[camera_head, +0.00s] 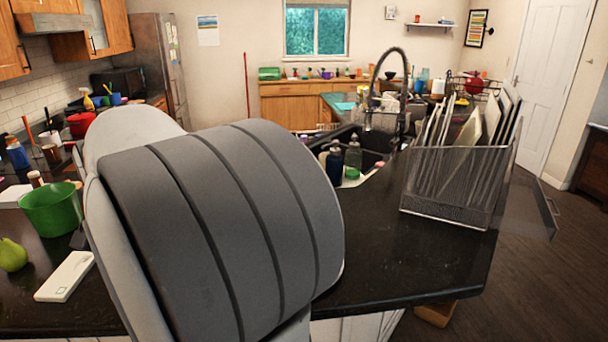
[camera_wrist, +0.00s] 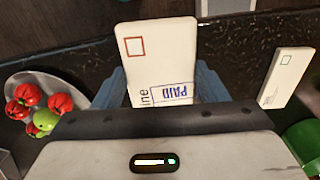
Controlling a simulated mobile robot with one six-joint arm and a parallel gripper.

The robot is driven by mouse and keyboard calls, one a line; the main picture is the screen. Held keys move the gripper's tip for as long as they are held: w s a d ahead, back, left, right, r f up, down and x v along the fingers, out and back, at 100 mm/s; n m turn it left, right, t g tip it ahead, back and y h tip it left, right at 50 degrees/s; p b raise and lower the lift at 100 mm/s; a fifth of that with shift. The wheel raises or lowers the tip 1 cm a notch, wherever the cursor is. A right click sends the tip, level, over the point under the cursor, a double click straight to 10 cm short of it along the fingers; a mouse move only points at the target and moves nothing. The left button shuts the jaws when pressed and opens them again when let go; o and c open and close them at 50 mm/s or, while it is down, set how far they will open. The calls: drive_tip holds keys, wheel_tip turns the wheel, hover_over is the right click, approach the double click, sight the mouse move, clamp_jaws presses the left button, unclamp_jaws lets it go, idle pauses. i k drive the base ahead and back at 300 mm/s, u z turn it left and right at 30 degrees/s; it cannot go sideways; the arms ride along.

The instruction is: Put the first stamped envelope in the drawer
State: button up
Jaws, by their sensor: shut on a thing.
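In the wrist view, my gripper (camera_wrist: 162,82) is shut on a white envelope (camera_wrist: 160,45) with a red square outline and a blue "PAID" stamp. The envelope is above the dark counter. A second white envelope (camera_wrist: 286,76) with a green square lies to the right; it seems to be the white piece on the counter at left in the head view (camera_head: 65,277). In the head view my arm hides the gripper and the held envelope. A dark panel with a handle (camera_head: 549,208), apparently a pulled-out drawer, juts from the counter's right side; its inside is hidden.
A mesh file holder (camera_head: 452,202) with upright papers stands near the counter's right end. Soap bottles (camera_head: 353,158) stand by the sink. A green bucket (camera_head: 50,208) and pear (camera_head: 12,255) are at left. A plate (camera_wrist: 22,80) of red and green produce shows in the wrist view.

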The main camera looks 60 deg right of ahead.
sight(509, 193)
drive_tip(key=u, duration=1.1)
drive_tip(key=k, duration=2.85)
drive_tip(key=z, duration=2.2)
drive_tip(key=i, duration=0.75)
drive_tip(key=z, duration=0.15)
